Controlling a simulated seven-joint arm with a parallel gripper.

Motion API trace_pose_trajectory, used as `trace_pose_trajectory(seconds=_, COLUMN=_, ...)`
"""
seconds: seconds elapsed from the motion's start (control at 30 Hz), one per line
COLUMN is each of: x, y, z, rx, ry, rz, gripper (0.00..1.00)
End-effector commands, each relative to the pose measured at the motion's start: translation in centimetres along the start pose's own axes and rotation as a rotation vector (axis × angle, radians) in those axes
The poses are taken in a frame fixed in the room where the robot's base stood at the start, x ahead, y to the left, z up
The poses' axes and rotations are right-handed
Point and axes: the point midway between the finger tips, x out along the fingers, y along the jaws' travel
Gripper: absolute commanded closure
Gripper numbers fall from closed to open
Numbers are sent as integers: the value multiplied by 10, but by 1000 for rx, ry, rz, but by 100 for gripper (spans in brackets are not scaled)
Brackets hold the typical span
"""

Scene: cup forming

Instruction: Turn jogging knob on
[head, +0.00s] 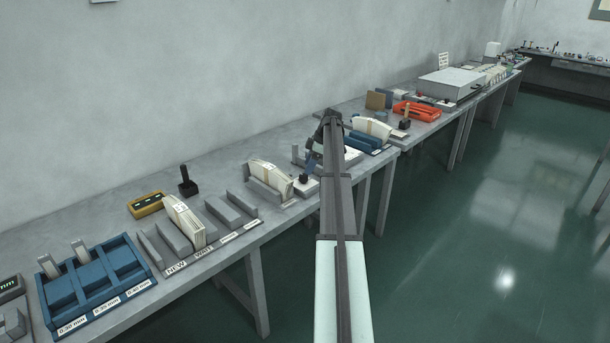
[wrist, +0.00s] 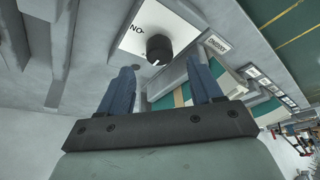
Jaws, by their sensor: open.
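A round black knob (wrist: 158,48) with a light pointer mark sits on a white plate (wrist: 180,22) in the wrist view. Lettering that reads "NO" shows on the plate to the left of the knob. My gripper (wrist: 163,78) is open and empty, with its two blue fingers spread apart below the knob in the picture. The fingers appear clear of the knob, which lies between their lines. In the head view my gripper (head: 313,156) is over the middle of the bench, partly hidden by my arm.
A grey rack with pale sheets (head: 268,177) stands left of my gripper, and a blue holder (head: 366,139) stands right. A blue compartment tray (head: 97,283) is at the far left. The wall runs behind the bench (head: 230,182). Open floor lies in front.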

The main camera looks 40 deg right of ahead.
Motion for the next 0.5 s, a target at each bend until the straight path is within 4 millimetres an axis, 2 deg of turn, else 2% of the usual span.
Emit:
trace_pose_trajectory(seconds=0.03, x=10, y=0, z=0, rx=1, ry=0, rz=-1, gripper=35)
trace_pose_trajectory(seconds=0.2, x=32, y=0, z=1, rx=1, ry=0, rz=0, gripper=35)
trace_pose_trajectory(seconds=0.5, x=50, y=0, z=0, rx=1, ry=0, rz=1, gripper=35)
